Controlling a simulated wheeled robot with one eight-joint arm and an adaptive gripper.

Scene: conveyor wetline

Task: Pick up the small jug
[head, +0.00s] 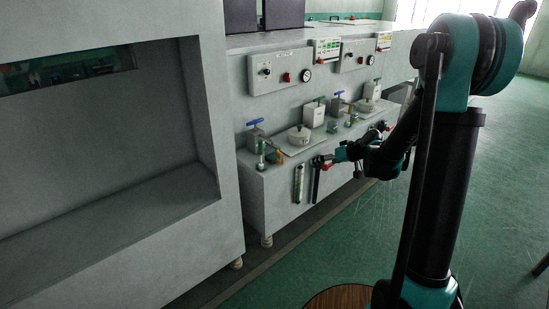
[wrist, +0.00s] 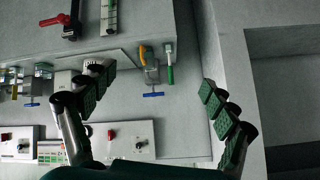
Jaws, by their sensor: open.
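I cannot pick out a small jug with certainty in either view. A squat, round white vessel (head: 299,136) stands on the bench ledge in the head view, but I cannot tell whether it is a jug. My gripper (wrist: 158,88) is open, its two green-padded fingers wide apart in the wrist view with nothing held between them. A blue-handled valve (wrist: 152,94) shows in the gap, beyond the fingers.
The grey bench ledge (head: 262,174) carries several valves and fittings. A red-handled valve (wrist: 56,20) is on its front. Control panels (head: 281,71) line the wall behind. A large grey cabinet (head: 120,230) stands to the left.

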